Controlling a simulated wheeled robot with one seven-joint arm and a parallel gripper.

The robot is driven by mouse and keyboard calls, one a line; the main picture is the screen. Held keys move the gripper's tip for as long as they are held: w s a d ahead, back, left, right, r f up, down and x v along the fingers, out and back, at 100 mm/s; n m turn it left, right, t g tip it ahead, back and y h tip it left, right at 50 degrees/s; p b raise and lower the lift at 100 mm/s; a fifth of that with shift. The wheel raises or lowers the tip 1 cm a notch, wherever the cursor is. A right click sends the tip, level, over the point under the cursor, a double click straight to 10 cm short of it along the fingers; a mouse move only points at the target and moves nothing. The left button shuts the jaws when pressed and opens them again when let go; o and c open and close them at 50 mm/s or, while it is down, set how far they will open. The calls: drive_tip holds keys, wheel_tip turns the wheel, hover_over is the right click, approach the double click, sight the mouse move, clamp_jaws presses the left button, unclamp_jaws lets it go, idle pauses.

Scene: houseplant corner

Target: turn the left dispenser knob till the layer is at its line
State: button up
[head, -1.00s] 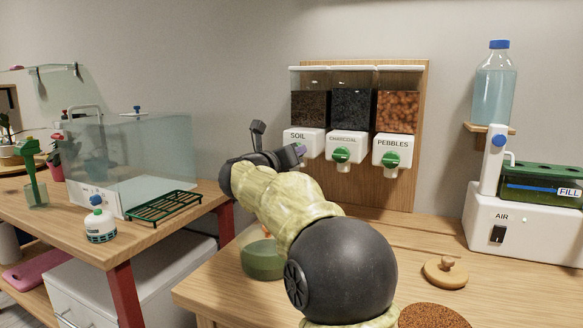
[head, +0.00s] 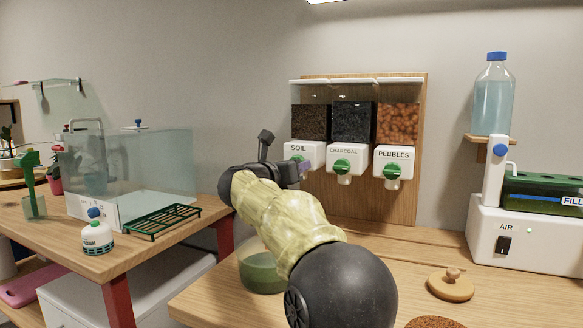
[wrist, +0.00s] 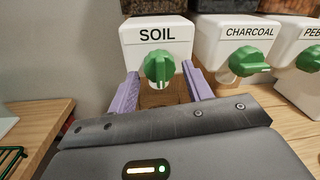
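The soil dispenser (head: 301,150) is the leftmost of three on a wooden backboard. Its green knob (wrist: 159,67) faces me in the wrist view, with its grip bar roughly upright; in the head view my gripper mostly hides it. My gripper (head: 302,165) is in front of this knob. In the wrist view its two purple fingers (wrist: 160,88) are apart, one on each side of the knob, with gaps visible between. Dark soil (head: 310,122) fills the clear bin above. A glass jar (head: 262,272) with a green layer stands below, partly hidden by my arm; I cannot make out a line on it.
The charcoal knob (wrist: 249,62) and pebbles knob (wrist: 309,58) are close on the right. A pump unit (head: 520,238) stands at the far right, a wooden lid (head: 451,285) nearer. A glass tank (head: 130,170) is on the left table.

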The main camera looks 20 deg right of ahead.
drive_tip(key=shift+o, duration=0.3)
drive_tip(key=shift+r, duration=0.15)
drive_tip(key=p+v, duration=0.1)
drive_tip(key=v, duration=1.6)
drive_tip(key=shift+s+p, duration=0.25)
drive_tip(key=shift+p, duration=0.05)
drive_tip(key=shift+a, duration=0.1)
